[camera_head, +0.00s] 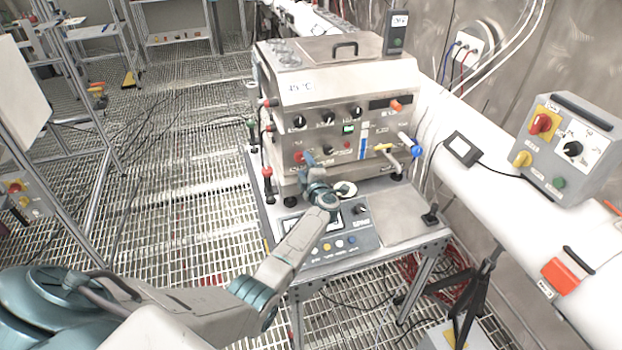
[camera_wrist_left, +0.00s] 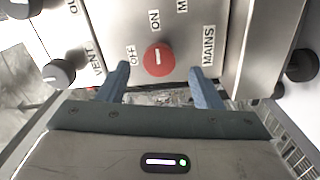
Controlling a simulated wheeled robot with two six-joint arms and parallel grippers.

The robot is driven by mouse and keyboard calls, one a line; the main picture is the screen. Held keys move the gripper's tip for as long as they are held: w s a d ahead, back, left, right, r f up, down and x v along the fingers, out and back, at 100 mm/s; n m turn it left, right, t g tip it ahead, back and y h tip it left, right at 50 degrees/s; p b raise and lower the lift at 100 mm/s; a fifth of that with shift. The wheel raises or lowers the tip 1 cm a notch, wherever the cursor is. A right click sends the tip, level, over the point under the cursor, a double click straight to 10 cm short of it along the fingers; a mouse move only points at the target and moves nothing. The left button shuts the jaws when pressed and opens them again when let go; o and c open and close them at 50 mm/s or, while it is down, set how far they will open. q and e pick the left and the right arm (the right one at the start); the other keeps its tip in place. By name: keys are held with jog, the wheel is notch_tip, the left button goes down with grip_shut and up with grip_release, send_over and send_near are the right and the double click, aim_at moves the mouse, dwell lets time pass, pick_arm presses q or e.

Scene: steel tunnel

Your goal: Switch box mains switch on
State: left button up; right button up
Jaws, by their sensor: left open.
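The switch box is the steel box (camera_head: 325,95) on the bench, with knobs, lamps and a display on its front. In the left wrist view its mains switch is a round red knob (camera_wrist_left: 158,59) with a short white mark, beside OFF, ON and MAINS labels. I cannot tell surely which label the mark points to. My left gripper (camera_wrist_left: 161,76) is open, with its two blue-grey fingers spread on either side of the red knob; contact is not clear. In the head view my left gripper (camera_head: 309,168) reaches the lower left of the box front and partly hides that area.
A control panel (camera_head: 340,243) with buttons lies on the bench in front of the box, under my left arm. A grey box with knobs (camera_head: 566,150) stands on the white pipe at right. Grated floor lies open at left.

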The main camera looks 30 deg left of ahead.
pick_arm(q)
jog(key=b+v, duration=0.1)
jog(key=v, duration=0.6)
jog(key=shift+s, duration=0.1)
